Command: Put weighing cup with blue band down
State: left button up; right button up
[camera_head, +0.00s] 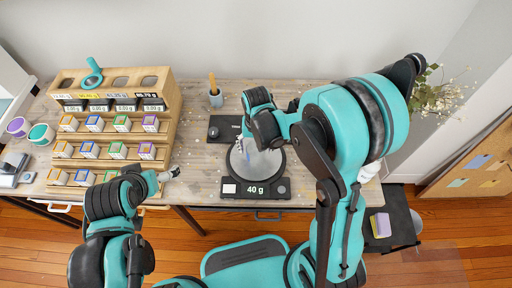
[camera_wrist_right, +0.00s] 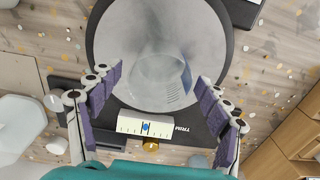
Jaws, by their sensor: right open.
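The clear weighing cup with blue band (camera_wrist_right: 158,78) stands on the round pan of the scale (camera_head: 256,190) in the right wrist view. Its blue band shows on its right side. The scale display reads 40 g. My right gripper (camera_wrist_right: 160,88) is open, with one purple-padded finger on each side of the cup and a visible gap to it. In the head view my right gripper (camera_head: 241,146) is over the scale and hides most of the cup. My left gripper (camera_head: 169,174) is at the table's front edge, away from the cup; its finger opening is unclear.
A wooden rack (camera_head: 165,98) with several small colour-labelled boxes stands left of the scale. A grey cup with a wooden stick (camera_head: 216,98) and a dark flat device (camera_head: 216,130) are behind it. Purple (camera_head: 18,127) and teal (camera_head: 40,134) cups are at far left.

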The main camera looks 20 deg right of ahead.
notch_tip(320, 180, up, 12)
jog(key=p, duration=0.4)
jog(key=s+d+r+n+t, duration=0.3)
jog(key=s+r+t, duration=0.4)
jog(key=s, duration=0.3)
jog(key=shift+s+d+r, duration=0.15)
jog(key=shift+d+r, duration=0.6)
jog(key=shift+d, duration=0.1)
jog(key=shift+f, duration=0.1)
jog(key=shift+f+b, duration=0.4)
jog(key=shift+b, duration=0.05)
